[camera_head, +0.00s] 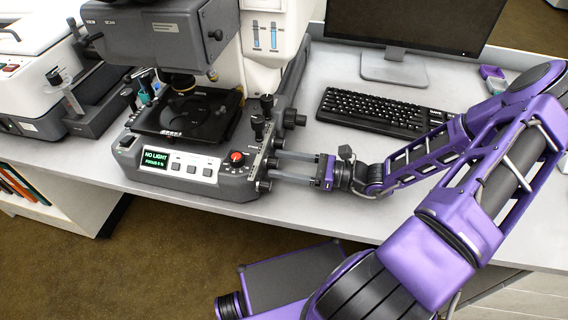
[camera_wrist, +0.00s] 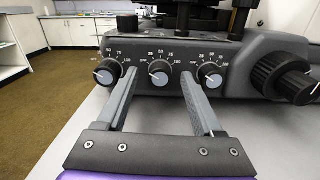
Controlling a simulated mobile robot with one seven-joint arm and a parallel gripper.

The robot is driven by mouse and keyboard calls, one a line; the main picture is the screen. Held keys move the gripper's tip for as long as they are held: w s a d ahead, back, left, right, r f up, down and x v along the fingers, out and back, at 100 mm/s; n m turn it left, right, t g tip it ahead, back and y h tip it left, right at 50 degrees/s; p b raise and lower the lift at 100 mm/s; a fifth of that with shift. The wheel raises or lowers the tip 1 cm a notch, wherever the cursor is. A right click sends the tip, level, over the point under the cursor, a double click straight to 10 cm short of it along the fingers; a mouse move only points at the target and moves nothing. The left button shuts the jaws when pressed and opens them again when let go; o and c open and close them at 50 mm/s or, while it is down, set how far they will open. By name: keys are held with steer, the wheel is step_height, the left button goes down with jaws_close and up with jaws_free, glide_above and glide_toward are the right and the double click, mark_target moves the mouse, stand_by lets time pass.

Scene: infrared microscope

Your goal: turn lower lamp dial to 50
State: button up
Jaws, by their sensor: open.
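Three black dials with grey faces and scales from OFF to 100 sit in a row on the microscope's side panel in the wrist view: the left dial (camera_wrist: 107,72), the middle dial (camera_wrist: 159,73) and the right dial (camera_wrist: 210,75). Their white marks point roughly left, toward the OFF side. I cannot read which one is the lower lamp dial. My gripper (camera_wrist: 159,82) is open, its fingers on either side of the middle dial; contact cannot be told. In the head view my gripper (camera_head: 272,164) reaches the right side of the microscope base (camera_head: 215,182). The display (camera_head: 155,160) reads NO LIGHT.
A large black focus knob (camera_wrist: 288,80) stands out right of the dials. A keyboard (camera_head: 383,118) and monitor (camera_head: 410,22) are behind my arm. Bare table (camera_head: 330,215) lies in front of my gripper.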

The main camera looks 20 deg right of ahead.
jaws_close()
stand_by(0.3)
steer(key=shift+r+m+p, duration=0.15)
steer(key=shift+m+p, duration=0.15)
steer(key=shift+p, duration=0.2)
steer(key=shift+r+m+p, duration=0.1)
steer(key=shift+m+p, duration=0.4)
steer(key=shift+p, duration=0.2)
steer(key=m+p, duration=0.2)
steer(key=shift+p, duration=0.35)
steer(key=m+p, duration=0.2)
steer(key=m, duration=0.2)
steer(key=shift+p, duration=0.3)
steer(key=shift+f+m+p, duration=0.15)
steer(key=shift+m+p, duration=0.25)
steer(key=shift+m, duration=0.6)
steer(key=shift+f+m+p, duration=0.1)
steer(key=shift+m+p, duration=0.3)
steer(key=shift+m, duration=0.6)
